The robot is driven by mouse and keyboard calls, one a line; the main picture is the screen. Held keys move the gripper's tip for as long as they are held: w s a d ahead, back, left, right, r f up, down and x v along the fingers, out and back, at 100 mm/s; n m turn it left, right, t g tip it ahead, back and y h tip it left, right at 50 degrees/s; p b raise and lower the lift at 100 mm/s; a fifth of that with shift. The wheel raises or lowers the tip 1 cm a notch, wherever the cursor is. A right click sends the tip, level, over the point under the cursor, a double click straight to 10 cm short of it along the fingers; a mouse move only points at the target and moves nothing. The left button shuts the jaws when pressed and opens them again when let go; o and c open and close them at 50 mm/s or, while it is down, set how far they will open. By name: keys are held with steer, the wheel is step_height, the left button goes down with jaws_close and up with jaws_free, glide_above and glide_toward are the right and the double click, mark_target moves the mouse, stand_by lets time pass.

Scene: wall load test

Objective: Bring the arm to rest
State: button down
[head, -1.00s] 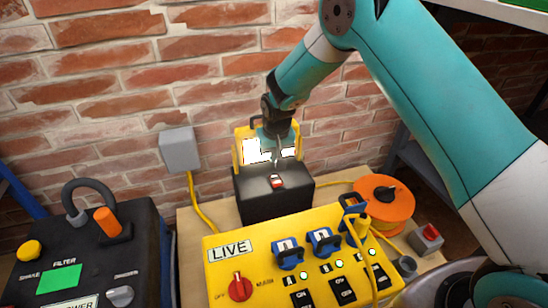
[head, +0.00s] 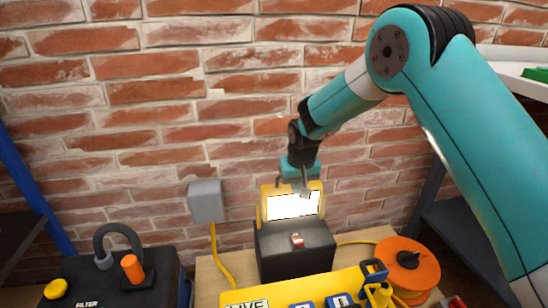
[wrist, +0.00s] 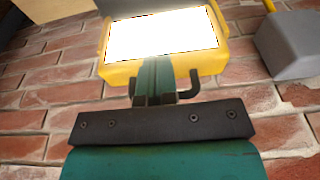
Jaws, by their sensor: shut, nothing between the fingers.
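My arm reaches in from the right in the head view. My gripper (head: 304,190) points down in front of the top of a lit work lamp with a yellow frame (head: 262,210). Its fingers are shut together and empty. In the wrist view my gripper (wrist: 154,60) shows as two teal fingers side by side, overlapping the yellow frame of the lamp (wrist: 119,75) and its bright panel. I cannot tell how much gap there is between fingertips and lamp.
The lamp stands on a black box (head: 285,260) with a small red switch (head: 297,239). A grey wall box (head: 206,202) hangs left on the brick wall (head: 150,110). A yellow panel (head: 300,285), an orange reel (head: 408,270) and a black filter unit (head: 110,285) stand in front.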

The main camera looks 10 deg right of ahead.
steer(key=s+a+r+n+y+p, duration=0.1)
steer(key=s+a+r+n, duration=0.1)
steer(key=s+r, duration=0.8)
steer(key=s+r+n+g+y+p, duration=0.15)
steer(key=s+r, duration=0.25)
steer(key=s, duration=0.5)
steer(key=s+r+n+y, duration=0.15)
steer(key=s+r, duration=0.25)
steer(key=s, duration=0.5)
steer(key=s+r+n+g+p, duration=0.15)
steer(key=s+r, duration=0.25)
steer(key=s, duration=0.5)
step_height(320, 180, up, 38)
steer(key=p, duration=3.6)
steer(key=shift+w+d+t+p, duration=0.15)
steer(key=shift+w+t+p, duration=0.15)
steer(key=shift+t+p, duration=0.1)
steer(key=shift+f, duration=0.25)
